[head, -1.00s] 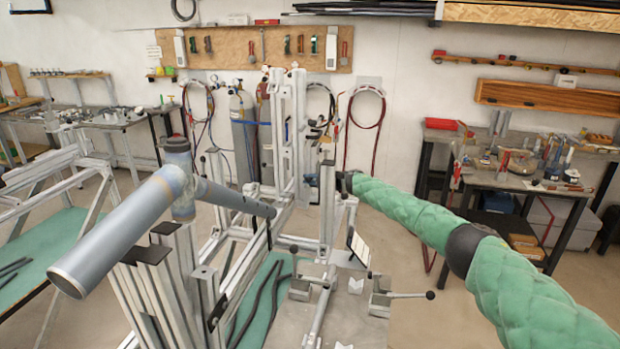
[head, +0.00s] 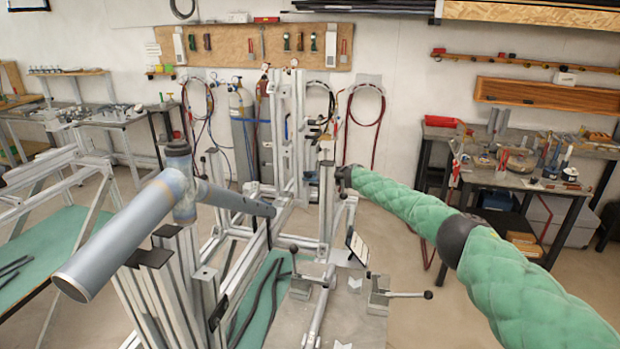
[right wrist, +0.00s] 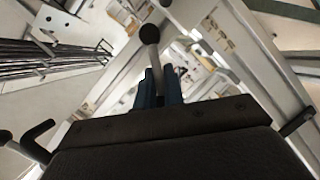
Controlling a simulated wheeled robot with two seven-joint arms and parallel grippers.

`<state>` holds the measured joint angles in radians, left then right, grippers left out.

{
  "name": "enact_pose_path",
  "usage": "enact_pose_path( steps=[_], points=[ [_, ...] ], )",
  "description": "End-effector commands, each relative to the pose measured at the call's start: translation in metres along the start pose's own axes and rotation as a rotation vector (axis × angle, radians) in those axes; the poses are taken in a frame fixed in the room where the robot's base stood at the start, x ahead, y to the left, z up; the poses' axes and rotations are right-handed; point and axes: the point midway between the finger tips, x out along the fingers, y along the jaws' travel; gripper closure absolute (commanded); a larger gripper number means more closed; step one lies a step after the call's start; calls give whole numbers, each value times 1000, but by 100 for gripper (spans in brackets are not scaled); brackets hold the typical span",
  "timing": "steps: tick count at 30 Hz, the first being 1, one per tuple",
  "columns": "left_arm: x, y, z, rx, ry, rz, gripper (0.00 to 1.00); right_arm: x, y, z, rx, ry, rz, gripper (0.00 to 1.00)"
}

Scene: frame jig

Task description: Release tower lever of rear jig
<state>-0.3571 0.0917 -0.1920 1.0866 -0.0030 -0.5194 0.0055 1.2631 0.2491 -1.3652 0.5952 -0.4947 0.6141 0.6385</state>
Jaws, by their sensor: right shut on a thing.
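The rear jig's tower (head: 300,130) is an upright of pale aluminium profile in the middle of the head view. My right gripper (head: 341,179) is at the end of the green-sleeved arm, beside a shorter upright post. In the right wrist view, its blue fingers (right wrist: 160,88) are shut on a lever (right wrist: 156,64), a thin pale rod with a black ball knob (right wrist: 150,34) sticking out past the fingertips. In the head view the lever is too small and covered to make out. My left gripper is not in view.
A thick blue-grey tube frame (head: 130,235) rests on the uprights at near left. Two clamps with black-knobbed handles (head: 405,294) stand on the grey plate in front. A cluttered workbench (head: 520,165) is at the right. Floor between it and the jig is clear.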

Motion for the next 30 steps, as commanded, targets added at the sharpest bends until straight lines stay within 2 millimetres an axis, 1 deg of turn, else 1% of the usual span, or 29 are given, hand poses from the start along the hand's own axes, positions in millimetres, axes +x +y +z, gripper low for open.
enact_pose_path(
  steps=[1, 4, 24, 30],
  points=[
    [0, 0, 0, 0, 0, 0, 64, 4, -3, -4, 1, 7, -4, 88],
    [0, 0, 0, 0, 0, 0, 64, 3, -2, -4, 0, 6, -3, 69],
    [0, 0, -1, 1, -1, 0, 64, 0, 2, -1, -1, 1, 2, 68],
    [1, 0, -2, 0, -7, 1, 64, -8, 1, 0, -3, 1, 1, 68]
  ],
)
